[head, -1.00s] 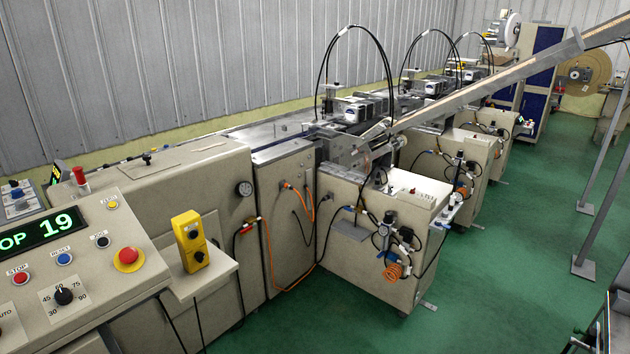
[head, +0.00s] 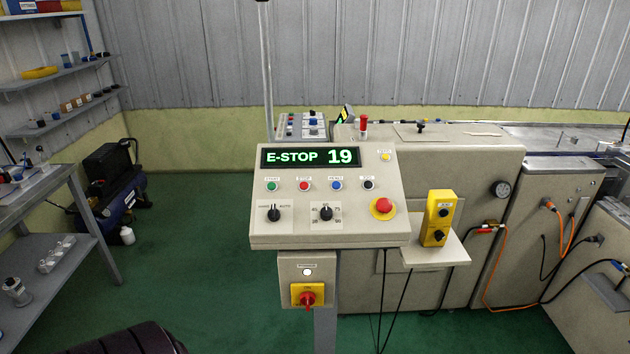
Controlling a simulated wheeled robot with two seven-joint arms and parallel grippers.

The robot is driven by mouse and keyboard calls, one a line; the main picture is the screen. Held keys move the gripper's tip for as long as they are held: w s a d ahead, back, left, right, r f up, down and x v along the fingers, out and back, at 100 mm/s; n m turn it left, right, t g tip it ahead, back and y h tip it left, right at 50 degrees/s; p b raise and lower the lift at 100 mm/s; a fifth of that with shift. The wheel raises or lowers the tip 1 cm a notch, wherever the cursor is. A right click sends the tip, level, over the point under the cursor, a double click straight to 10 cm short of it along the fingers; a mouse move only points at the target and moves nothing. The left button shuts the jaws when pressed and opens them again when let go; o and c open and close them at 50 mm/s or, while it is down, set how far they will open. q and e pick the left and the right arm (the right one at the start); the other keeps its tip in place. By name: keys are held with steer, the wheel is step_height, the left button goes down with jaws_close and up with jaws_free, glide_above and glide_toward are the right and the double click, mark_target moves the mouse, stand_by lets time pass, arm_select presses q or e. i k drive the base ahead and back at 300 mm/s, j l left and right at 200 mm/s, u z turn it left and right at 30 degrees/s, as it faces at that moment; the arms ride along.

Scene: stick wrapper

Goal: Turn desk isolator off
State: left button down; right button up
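The control desk (head: 270,227) stands in the middle of the head view, a beige sloped panel on a post. Its green display (head: 310,157) reads "E-STOP 19". Below the panel hangs a small beige box with the desk isolator (head: 307,296), a red rotary handle on a yellow plate. A round white lamp (head: 307,272) sits above the isolator. The handle's exact setting is too small to read. Neither of my grippers shows in the view.
A yellow pendant box (head: 438,218) rests on a side shelf (head: 447,250) right of the desk, with cables hanging below. A grey bench (head: 70,235) stands at the left, with a black and blue compressor (head: 108,185) behind it. Green floor (head: 215,250) is clear left of the desk.

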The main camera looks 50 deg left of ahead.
mark_target(307, 299)
steer(key=u, duration=1.5)
